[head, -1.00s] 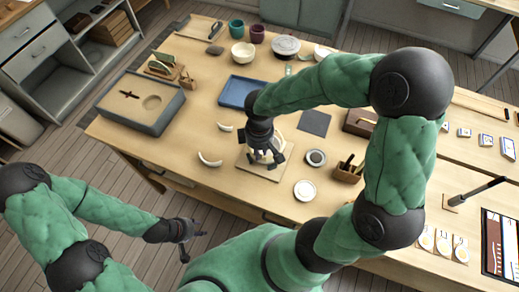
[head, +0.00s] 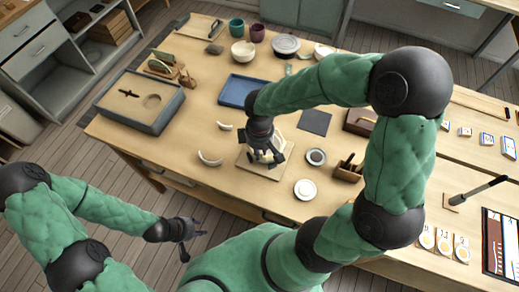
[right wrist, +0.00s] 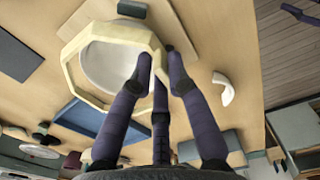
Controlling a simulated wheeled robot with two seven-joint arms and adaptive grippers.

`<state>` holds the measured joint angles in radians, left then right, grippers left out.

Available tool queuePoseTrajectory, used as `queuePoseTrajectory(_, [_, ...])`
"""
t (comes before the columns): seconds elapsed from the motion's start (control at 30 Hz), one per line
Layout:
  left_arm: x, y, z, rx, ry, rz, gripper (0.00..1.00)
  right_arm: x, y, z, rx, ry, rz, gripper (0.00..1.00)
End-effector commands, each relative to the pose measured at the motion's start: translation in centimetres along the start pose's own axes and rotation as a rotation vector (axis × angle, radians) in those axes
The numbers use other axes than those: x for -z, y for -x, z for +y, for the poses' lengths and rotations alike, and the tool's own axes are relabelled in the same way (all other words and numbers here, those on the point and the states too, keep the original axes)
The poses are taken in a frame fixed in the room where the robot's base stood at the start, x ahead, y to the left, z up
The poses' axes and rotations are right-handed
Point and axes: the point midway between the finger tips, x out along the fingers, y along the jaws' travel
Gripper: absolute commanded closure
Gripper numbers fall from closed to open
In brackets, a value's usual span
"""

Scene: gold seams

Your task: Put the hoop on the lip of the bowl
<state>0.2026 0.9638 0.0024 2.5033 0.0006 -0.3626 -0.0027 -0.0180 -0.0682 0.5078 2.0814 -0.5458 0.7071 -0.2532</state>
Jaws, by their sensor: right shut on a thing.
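The hoop (right wrist: 70,72) is a pale, many-sided ring in the right wrist view. The white bowl (right wrist: 108,66) shows through its opening. I cannot tell whether the hoop touches the bowl's lip or is held just above it. My right gripper (head: 266,160) is over the wooden board (head: 264,174), shut on the hoop's near side; its fingers also show in the right wrist view (right wrist: 156,62). The fingers and hand hide most of the bowl and hoop in the head view. My left gripper (head: 196,245) is open and empty, off the table's front edge.
Curved white shards (head: 210,160) lie left of the board. A blue tray (head: 242,91) stands behind it, with a dark square mat (head: 315,122) to the right. A small round dish (head: 316,157), a white dish (head: 305,190) and a tool holder (head: 348,168) are also at right.

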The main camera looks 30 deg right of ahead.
Motion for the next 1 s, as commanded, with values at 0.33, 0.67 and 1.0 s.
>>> queuePoseTrajectory(0.33, [0.00, -0.05, -0.02, 0.000, 0.000, 0.000, 0.60, 0.00, -0.08, 0.00, 0.000, 0.000, 0.000, 1.00])
queuePoseTrajectory(0.67, [0.01, -0.38, -0.14, 0.000, 0.000, 0.000, 0.60, -0.01, -0.63, -0.01, 0.000, 0.000, 0.000, 1.00])
queuePoseTrajectory(1.0, [0.01, -0.35, -0.13, 0.000, 0.000, 0.000, 0.60, -0.01, -0.61, -0.01, 0.000, 0.000, 0.000, 1.00])
